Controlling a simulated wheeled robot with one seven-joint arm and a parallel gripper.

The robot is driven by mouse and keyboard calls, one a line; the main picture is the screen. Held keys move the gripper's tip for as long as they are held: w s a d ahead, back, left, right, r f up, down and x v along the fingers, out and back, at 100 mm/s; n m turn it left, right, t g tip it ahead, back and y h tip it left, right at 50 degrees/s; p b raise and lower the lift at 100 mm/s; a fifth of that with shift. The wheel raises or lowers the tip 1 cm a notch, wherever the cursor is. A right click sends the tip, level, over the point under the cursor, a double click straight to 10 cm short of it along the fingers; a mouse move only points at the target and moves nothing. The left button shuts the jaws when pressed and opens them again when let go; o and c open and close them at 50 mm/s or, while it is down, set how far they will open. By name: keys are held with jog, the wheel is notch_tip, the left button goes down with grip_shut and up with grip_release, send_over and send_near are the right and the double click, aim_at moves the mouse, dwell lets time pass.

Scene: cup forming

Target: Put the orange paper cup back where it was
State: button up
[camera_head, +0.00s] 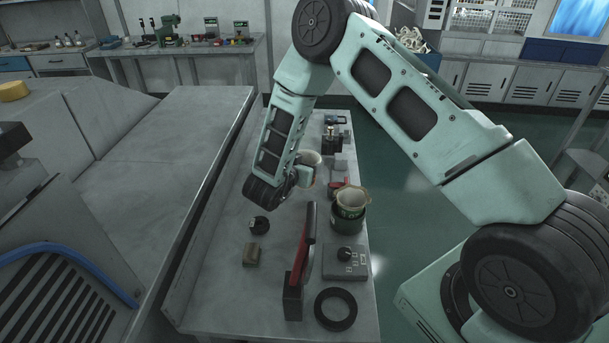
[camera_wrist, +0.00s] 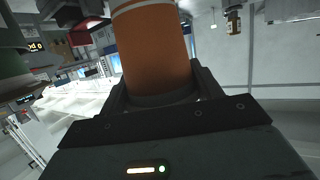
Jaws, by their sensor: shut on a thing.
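The orange paper cup (camera_wrist: 153,50) with a pale band fills the space between my gripper's (camera_wrist: 157,88) fingers in the wrist view. The jaws are shut on its side. In the head view my gripper (camera_head: 297,180) is above the middle of the narrow grey table (camera_head: 215,270).
A tan-rimmed cup (camera_head: 351,200) stands in a dark round holder (camera_head: 348,221) to the right. In front are a red-and-black upright part (camera_head: 304,250), a black ring (camera_head: 336,309), a grey control box (camera_head: 346,262) and small blocks. The table's left front is clear.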

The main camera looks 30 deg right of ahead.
jog(key=shift+f+p, duration=0.45)
jog(key=shift+f, duration=1.7)
jog(key=shift+f, duration=0.15)
jog(key=o, duration=1)
jog(key=shift+r, duration=0.25)
jog(key=b+v, duration=0.4)
jog(key=v, duration=0.8)
